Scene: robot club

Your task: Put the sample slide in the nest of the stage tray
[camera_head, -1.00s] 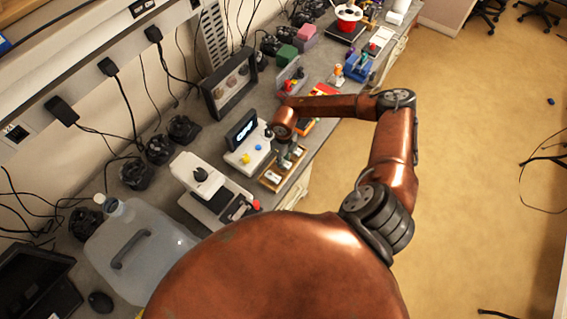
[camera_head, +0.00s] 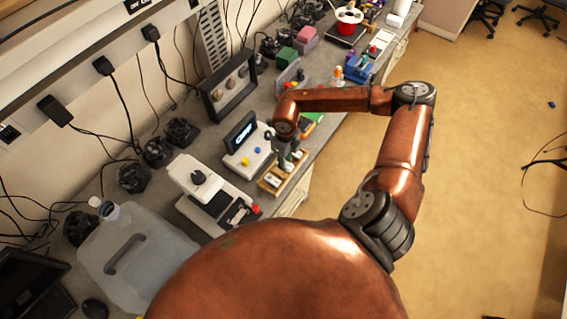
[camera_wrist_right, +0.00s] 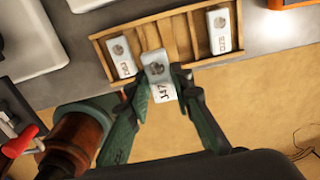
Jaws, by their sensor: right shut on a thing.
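My right gripper (camera_wrist_right: 160,88) is shut on a white sample slide (camera_wrist_right: 158,70) with a grey round spot and dark lettering. In the right wrist view, the slide overlaps the front rim of a wooden slide rack (camera_wrist_right: 183,60); I cannot tell whether it is clear of the rack. In the head view, the right gripper (camera_head: 289,160) is over this rack (camera_head: 266,187). The stage tray appears to be the dark part with a red knob (camera_head: 255,208) at the white microscope (camera_head: 190,176), left of the rack; its nest is not clear. My left gripper is not in view.
Two other slides lie in the rack, one at the left (camera_wrist_right: 120,58) and one at the right (camera_wrist_right: 220,30). A white device with a screen (camera_head: 240,133) stands behind the rack. A large clear jug (camera_head: 140,255) stands left of the microscope. The bench's front edge is close to the rack.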

